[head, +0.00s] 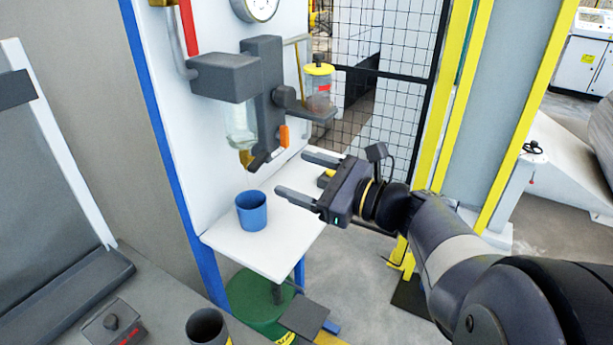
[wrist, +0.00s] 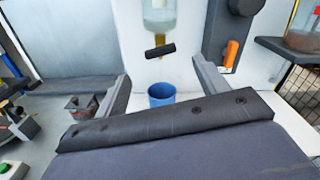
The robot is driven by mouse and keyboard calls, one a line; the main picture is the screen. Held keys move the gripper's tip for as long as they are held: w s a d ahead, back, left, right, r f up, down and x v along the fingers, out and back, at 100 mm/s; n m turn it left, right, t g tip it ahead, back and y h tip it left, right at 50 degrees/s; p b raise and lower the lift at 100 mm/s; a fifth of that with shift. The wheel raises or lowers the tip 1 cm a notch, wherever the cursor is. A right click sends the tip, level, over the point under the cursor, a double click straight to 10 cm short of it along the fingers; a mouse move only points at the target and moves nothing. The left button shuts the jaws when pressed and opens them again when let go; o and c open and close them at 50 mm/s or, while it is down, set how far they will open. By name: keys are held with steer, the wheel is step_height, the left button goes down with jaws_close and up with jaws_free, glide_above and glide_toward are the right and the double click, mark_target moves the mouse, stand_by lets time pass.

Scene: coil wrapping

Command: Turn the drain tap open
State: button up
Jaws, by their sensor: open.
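The drain tap is a small black bar handle (head: 259,162) on a brass stem under a clear bowl (head: 240,125). In the wrist view the tap handle (wrist: 160,50) lies nearly level across the stem, below the bowl (wrist: 160,20) with pale yellowish liquid. My gripper (head: 292,173) is open and empty, its fingers pointing toward the panel, to the right of the tap and apart from it. In the wrist view the tap handle shows between and beyond the spread fingers (wrist: 160,75). No part of the handle is hidden.
A blue cup (head: 252,211) stands on the white shelf (head: 262,246) below the bowl. An orange lever (head: 284,135) hangs right of the tap. A yellow-capped jar (head: 319,88) sits higher right. A green drum (head: 250,305) stands below the shelf.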

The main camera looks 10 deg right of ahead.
mark_target(265, 160)
steer(key=shift+s+d, duration=0.45)
